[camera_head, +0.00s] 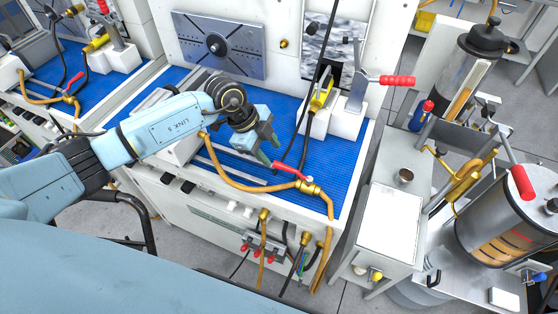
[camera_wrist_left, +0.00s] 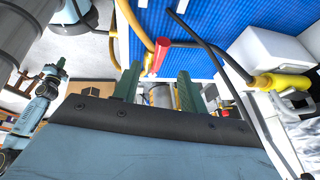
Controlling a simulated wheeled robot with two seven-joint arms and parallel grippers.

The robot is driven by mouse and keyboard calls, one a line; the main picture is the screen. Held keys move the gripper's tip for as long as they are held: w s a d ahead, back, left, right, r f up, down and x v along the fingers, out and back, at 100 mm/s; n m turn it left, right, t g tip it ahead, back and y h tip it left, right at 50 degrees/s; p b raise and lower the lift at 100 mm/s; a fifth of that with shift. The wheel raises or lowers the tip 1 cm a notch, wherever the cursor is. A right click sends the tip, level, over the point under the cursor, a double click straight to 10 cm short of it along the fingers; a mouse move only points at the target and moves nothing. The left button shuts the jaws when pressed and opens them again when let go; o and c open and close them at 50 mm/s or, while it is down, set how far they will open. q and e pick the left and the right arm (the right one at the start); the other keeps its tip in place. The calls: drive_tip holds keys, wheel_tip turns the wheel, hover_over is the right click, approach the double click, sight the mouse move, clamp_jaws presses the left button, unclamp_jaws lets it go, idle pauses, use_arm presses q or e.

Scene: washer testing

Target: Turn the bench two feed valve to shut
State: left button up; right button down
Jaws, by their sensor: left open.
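A brass feed valve (camera_head: 309,187) with a red lever handle (camera_head: 287,171) sits on a yellow hose at the front right edge of the blue-matted bench. Its handle points left, towards my left gripper (camera_head: 270,158). In the left wrist view, the red handle (camera_wrist_left: 160,55) shows just beyond and between the two green fingers of the open left gripper (camera_wrist_left: 157,85), with no clear contact. I cannot read which bench number this is. A light blue arm with a small gripper (camera_wrist_left: 59,66), apparently my right one, shows at the left of the wrist view; its finger gap is too small to judge.
A white block with a yellow fitting (camera_head: 321,95) and a red-handled clamp (camera_head: 383,80) stand behind the valve. Black and yellow hoses cross the blue mat (camera_head: 285,105). A similar bench with another red-handled valve (camera_head: 69,98) is at left. Metal tanks (camera_head: 510,225) stand at right.

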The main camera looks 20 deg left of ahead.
sight(281, 165)
use_arm(q)
drive_tip(key=x, duration=0.6)
drive_tip(key=shift+d+f, duration=0.1)
clamp_jaws()
